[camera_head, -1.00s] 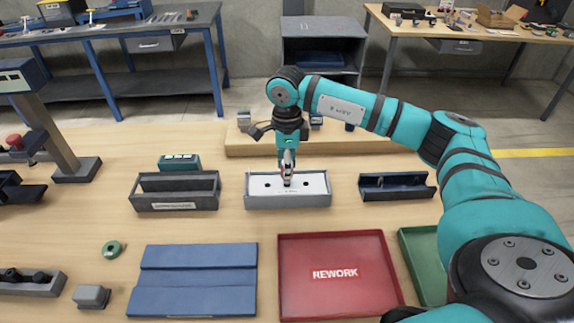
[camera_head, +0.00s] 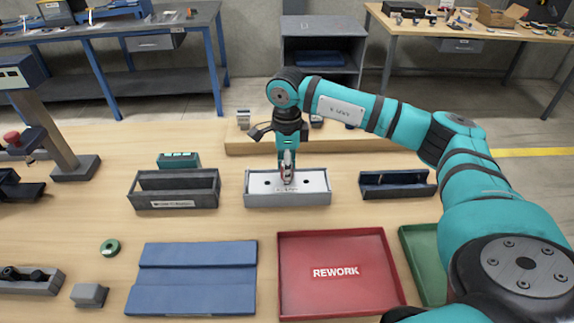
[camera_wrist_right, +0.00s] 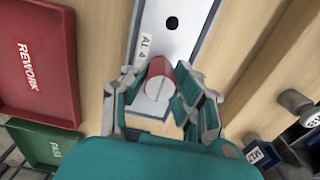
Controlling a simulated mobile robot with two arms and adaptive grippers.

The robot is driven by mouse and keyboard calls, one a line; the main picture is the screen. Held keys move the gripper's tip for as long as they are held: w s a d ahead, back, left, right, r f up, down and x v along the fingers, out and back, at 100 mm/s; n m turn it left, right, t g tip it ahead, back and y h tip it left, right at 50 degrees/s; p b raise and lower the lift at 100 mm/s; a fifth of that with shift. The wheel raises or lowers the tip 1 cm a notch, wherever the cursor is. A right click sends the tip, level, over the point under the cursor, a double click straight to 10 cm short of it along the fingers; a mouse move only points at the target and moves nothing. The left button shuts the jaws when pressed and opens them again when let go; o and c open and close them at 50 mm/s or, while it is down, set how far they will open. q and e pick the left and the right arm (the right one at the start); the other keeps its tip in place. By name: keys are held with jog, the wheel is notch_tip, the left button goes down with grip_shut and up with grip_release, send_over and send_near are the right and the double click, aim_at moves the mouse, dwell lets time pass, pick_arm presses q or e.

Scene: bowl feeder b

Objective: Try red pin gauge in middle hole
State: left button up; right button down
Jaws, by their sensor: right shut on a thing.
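The red pin gauge (camera_wrist_right: 160,76) is between the two fingers of my right gripper (camera_wrist_right: 155,92) in the wrist view; its grey slotted end faces the camera. In the head view my right gripper (camera_head: 287,172) points down over the middle of the grey block with a pale top (camera_head: 318,186). One dark hole (camera_head: 267,183) shows left of the gripper, and another shows to its right. The wrist view shows one open hole (camera_wrist_right: 172,23) beyond the pin. The middle hole is hidden, and I cannot tell how deep the pin's lower end is. My left gripper is out of view.
A dark open box (camera_head: 140,200) stands left of the block, a dark tray (camera_head: 368,194) right of it. In front lie a blue stepped mat (camera_head: 195,280), the red REWORK tray (camera_head: 335,250) and a green tray (camera_head: 420,250). A wooden ledge (camera_head: 240,147) runs behind.

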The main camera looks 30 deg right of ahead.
jog(key=shift+f+b, duration=0.45)
jog(key=shift+f, duration=0.2)
jog(key=shift+r, duration=0.15)
dwell(1.2)
jog(key=shift+r+p, duration=1.55)
jog(key=shift+r, duration=0.85)
